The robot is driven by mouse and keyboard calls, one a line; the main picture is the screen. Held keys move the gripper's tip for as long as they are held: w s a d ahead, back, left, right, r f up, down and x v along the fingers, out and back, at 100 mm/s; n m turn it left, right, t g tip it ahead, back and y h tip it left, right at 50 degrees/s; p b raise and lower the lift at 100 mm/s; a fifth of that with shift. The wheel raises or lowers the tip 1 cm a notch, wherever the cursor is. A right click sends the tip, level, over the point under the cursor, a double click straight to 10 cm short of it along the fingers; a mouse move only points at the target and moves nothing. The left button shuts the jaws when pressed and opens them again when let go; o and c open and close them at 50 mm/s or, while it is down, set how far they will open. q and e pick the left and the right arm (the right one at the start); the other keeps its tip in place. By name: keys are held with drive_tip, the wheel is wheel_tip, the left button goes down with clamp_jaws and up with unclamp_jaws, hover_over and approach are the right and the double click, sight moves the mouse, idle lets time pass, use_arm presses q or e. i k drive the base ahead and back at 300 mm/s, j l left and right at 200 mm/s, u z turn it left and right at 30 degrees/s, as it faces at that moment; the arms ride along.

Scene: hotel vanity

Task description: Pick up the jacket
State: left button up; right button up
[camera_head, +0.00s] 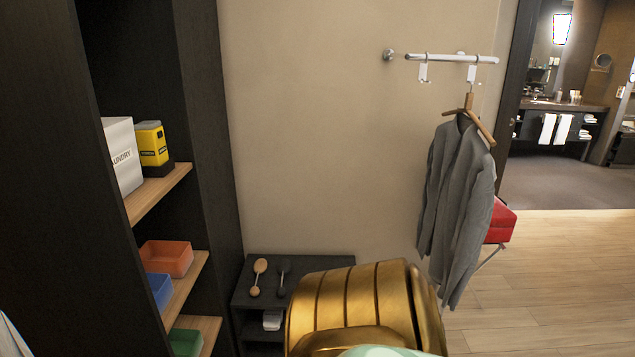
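The grey jacket (457,193) hangs on a wooden hanger (467,118) at the right of the head view. The hanger hangs from a hook under a metal wall rail (450,58). The jacket hangs free, its lower end reaching below the red item behind it. A gold and pale green part of my own body shows at the bottom centre, in front of the dark cabinet and left of the jacket's lower end. Neither gripper's fingers show, and nothing of mine is seen touching the jacket.
A dark open wardrobe (211,130) stands at the left, with a white laundry box (122,155), a yellow box (152,144) and coloured bins on its shelves. A low dark cabinet (320,267) holds brushes. A red item (501,222) sits behind the jacket. Wooden floor (570,270) is clear at right.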

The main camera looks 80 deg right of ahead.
sight(456, 212)
drive_tip(key=l+z, duration=0.1)
drive_tip(key=z, duration=3.35)
